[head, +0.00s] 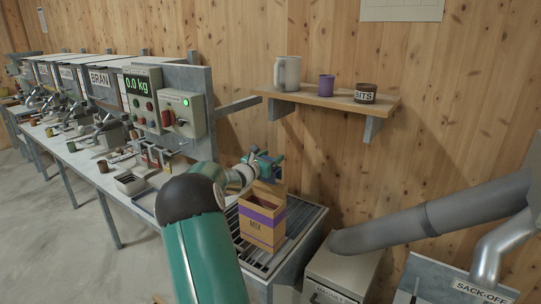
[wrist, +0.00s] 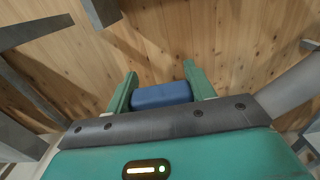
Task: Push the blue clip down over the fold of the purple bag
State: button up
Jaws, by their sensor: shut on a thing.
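The purple bag is a brown paper bag (head: 262,222) with a purple band and the word MIX, standing upright on a slatted grate. Its top edge shows just below my gripper. My gripper (head: 265,163) is above the bag in the head view. In the wrist view my gripper (wrist: 163,92) is shut on the blue clip (wrist: 161,95), which lies between its two green fingers. The clip is small and partly hidden in the head view. I cannot tell whether it touches the bag.
The slatted grate (head: 305,222) has free room around the bag. A wooden shelf (head: 325,101) with a grey mug, a purple cup and a brown jar is on the wall behind. A grey pipe (head: 400,227) runs at right. A control box (head: 182,112) stands at left.

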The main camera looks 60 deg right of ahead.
jog(key=shift+f, duration=2.35)
jog(key=o, duration=1)
jog(key=shift+o, duration=0.2)
jog(key=shift+r, duration=3.5)
